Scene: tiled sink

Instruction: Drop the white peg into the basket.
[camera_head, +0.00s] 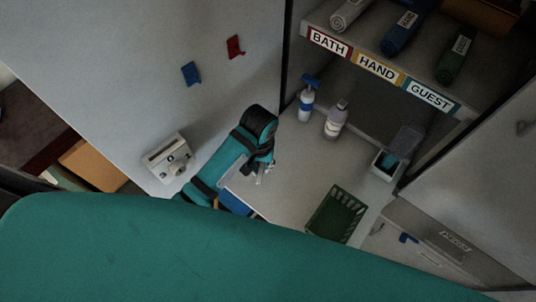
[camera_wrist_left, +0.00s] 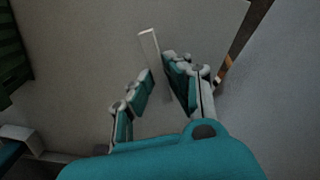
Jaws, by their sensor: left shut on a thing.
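My left gripper (camera_head: 266,174) is small and partly hidden by its own arm in the head view, over the light counter. In the left wrist view its fingers (camera_wrist_left: 160,76) are shut on the white peg (camera_wrist_left: 148,42), a slim light stick that extends past the fingertips. The green slatted basket (camera_head: 347,212) stands on the counter to the right of and below the gripper in the head view. Part of it shows at the left edge of the left wrist view (camera_wrist_left: 12,58). The gripper and basket are apart. My right gripper is not in view.
A blue-and-white pump bottle (camera_head: 306,104) and a pale bottle (camera_head: 336,119) stand at the back of the counter. A small box (camera_head: 385,164) stands at the right. A shelf (camera_head: 400,60) with rolled towels overhangs them. The counter between gripper and basket looks clear.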

